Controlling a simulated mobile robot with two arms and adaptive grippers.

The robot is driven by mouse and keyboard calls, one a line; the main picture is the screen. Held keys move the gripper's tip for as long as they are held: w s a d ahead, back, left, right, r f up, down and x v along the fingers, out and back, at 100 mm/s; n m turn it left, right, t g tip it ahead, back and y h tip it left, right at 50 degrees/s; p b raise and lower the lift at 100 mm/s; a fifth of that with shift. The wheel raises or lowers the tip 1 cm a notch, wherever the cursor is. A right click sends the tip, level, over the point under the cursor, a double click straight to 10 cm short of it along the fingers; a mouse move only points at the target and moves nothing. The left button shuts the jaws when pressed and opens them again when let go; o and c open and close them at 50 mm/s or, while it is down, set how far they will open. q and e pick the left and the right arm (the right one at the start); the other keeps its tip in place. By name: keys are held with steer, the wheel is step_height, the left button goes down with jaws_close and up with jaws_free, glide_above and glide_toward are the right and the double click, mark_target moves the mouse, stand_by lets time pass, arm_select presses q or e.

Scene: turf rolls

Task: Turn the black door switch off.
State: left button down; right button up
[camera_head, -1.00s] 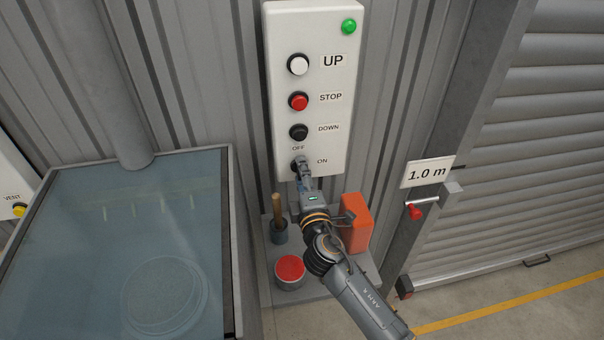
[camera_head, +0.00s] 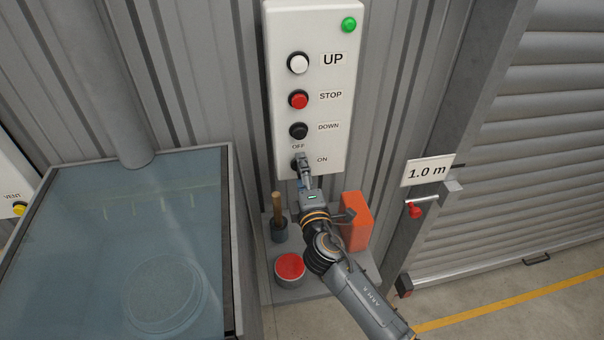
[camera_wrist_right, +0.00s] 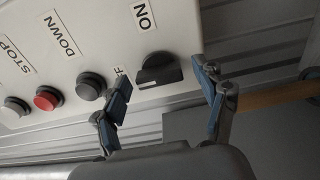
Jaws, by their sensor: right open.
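The black door switch (camera_wrist_right: 158,70) is a round knob with a raised bar, low on the white control panel (camera_head: 340,20). In the right wrist view its bar lies roughly sideways, with its left end towards the partly hidden OFF label (camera_wrist_right: 119,71). The ON label (camera_wrist_right: 143,15) is above it there. My right gripper (camera_wrist_right: 165,88) is open, with one blue-padded finger on each side of the knob; I see no clear contact. In the head view the gripper (camera_head: 303,163) covers most of the switch. My left gripper is out of view.
Above the switch are the black DOWN button (camera_head: 298,131), red STOP button (camera_head: 298,101) and white UP button (camera_head: 298,63). A lit green lamp (camera_head: 348,25) is at the top. An orange box (camera_head: 356,220) and red-topped tin (camera_head: 289,268) stand below, close to my arm.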

steer(key=shift+s, duration=0.1)
steer(key=s+d, duration=0.2)
steer(key=s, duration=0.9)
steer(key=shift+s+d, duration=0.2)
steer(key=shift+s, duration=0.15)
